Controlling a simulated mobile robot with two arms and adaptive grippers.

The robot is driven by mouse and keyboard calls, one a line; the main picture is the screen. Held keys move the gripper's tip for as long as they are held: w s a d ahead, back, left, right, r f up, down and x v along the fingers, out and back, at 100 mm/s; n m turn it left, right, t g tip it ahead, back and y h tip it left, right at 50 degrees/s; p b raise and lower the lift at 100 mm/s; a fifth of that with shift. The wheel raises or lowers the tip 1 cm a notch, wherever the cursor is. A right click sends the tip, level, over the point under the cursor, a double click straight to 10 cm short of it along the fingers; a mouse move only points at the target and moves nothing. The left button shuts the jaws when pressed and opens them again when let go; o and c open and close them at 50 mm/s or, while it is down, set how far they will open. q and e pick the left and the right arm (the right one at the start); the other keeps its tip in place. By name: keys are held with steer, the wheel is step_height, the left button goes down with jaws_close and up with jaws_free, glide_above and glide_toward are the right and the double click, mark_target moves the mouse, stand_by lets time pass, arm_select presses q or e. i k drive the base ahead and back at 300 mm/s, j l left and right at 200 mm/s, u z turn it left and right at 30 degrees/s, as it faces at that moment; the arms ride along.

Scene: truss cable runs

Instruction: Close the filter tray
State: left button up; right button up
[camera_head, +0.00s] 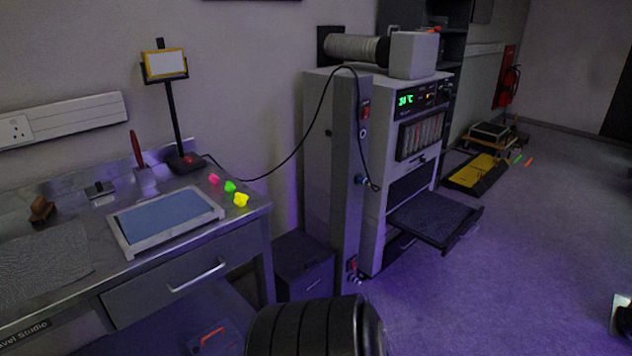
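A dark, flat tray (435,217) is pulled out of the front of a grey cabinet machine (384,190) and sticks out to the right over the floor. It looks like the filter tray. Its slot in the cabinet front is open above and behind it, and a dark handle or lip runs along its outer edge. The tray's surface looks dark and textured, with nothing lying on it. A black ribbed cylinder at the bottom middle looks like part of my own arm. Neither gripper's fingers show.
A metal bench (240,213) with a framed blue screen (165,217) stands left. Clear floor lies right of the tray. A yellow-black platform (473,171) is beyond. An unclear object sits at the right edge.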

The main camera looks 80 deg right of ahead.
mark_target(440, 221)
steer(key=l+z, duration=0.65)
steer(key=z, duration=0.2)
steer(key=i+l+z, duration=0.1)
steer(key=l+z, duration=0.3)
steer(key=j+z, duration=0.1)
steer(key=z, duration=2.4)
steer(key=i+l+u, duration=0.1)
steer(key=i+u, duration=0.3)
steer(key=i+l+u, duration=0.2)
steer(key=u, duration=0.25)
